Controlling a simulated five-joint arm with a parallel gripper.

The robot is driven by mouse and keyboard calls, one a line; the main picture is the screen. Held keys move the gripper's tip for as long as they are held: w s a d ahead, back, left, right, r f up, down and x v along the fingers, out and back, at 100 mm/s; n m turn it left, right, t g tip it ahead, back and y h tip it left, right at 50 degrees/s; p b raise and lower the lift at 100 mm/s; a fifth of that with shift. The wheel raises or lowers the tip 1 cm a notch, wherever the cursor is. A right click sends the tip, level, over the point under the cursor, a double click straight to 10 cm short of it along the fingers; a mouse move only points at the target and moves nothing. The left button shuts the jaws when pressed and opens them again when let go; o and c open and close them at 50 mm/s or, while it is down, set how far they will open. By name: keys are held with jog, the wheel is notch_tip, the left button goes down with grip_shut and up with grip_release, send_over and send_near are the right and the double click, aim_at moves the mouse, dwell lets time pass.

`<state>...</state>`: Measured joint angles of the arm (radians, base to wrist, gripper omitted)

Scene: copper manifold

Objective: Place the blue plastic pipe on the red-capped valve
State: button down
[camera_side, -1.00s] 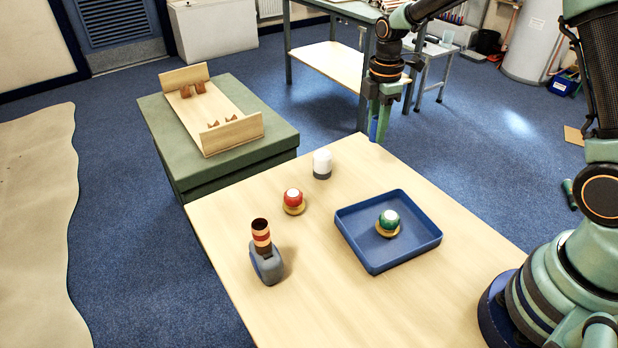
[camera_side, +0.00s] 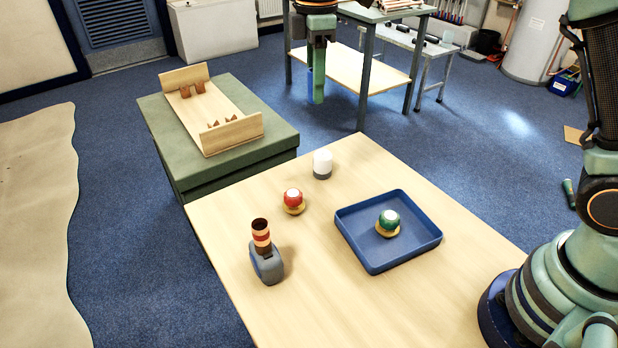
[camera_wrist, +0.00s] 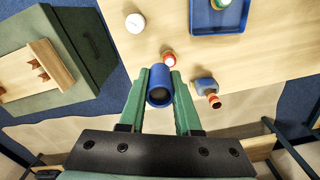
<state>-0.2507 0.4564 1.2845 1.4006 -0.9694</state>
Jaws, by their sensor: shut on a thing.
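The blue plastic pipe (camera_wrist: 160,88) is held between the two green fingers of my gripper (camera_wrist: 161,78) in the wrist view, its dark open end facing the camera. The red-capped valve (camera_side: 292,198) stands on the wooden table on a yellowish base, apart from the pipe. In the wrist view the valve (camera_wrist: 169,59) appears just beyond the pipe's upper right.
A blue tray (camera_side: 372,263) holds a green-capped valve (camera_side: 389,221). A white cylinder (camera_side: 322,163) stands behind the red-capped valve; a grey holder with a banded copper-coloured tube (camera_side: 266,264) stands in front. A wooden rack (camera_side: 212,109) sits on a green block to the left.

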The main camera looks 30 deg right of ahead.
jog(key=r, duration=0.1)
send_over(293, 193)
notch_tip(293, 193, down, 20)
jog(key=shift+r, duration=0.2)
dwell(0.4)
jog(key=c, duration=0.6)
grip_release()
jog(key=shift+f, duration=0.15)
